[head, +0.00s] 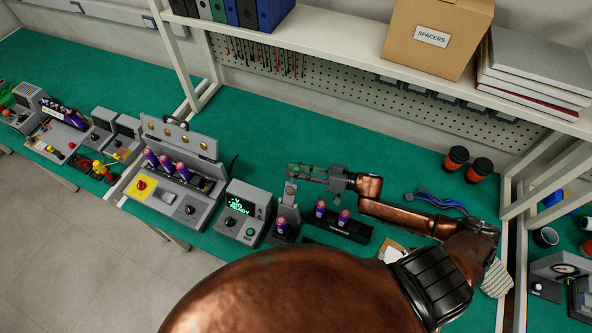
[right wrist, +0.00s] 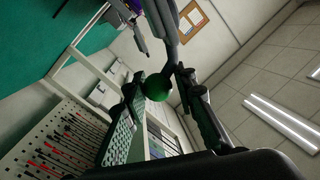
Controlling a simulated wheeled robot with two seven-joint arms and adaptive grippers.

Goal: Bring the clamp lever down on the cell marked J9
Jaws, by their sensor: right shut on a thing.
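A purple and orange cell (head: 281,225) stands in a small grey clamp fixture (head: 290,193) beside the meter box; I cannot read a mark on it. My right gripper (head: 298,172) is above the fixture, its arm reaching in from the right. In the right wrist view the right gripper (right wrist: 165,88) is shut on the round green knob (right wrist: 158,87) of the clamp lever (right wrist: 163,22). The lever stands raised, off the cell. Two more purple cells (head: 321,209) stand in a black rack (head: 353,230) right of the fixture. My left gripper is out of view.
The meter box (head: 243,212) with a lit green display is left of the fixture. A grey tester with an open lid (head: 180,140) holds several cells farther left. Blue cables (head: 440,203) and two dark cups (head: 456,158) are at the right. The green bench behind is clear.

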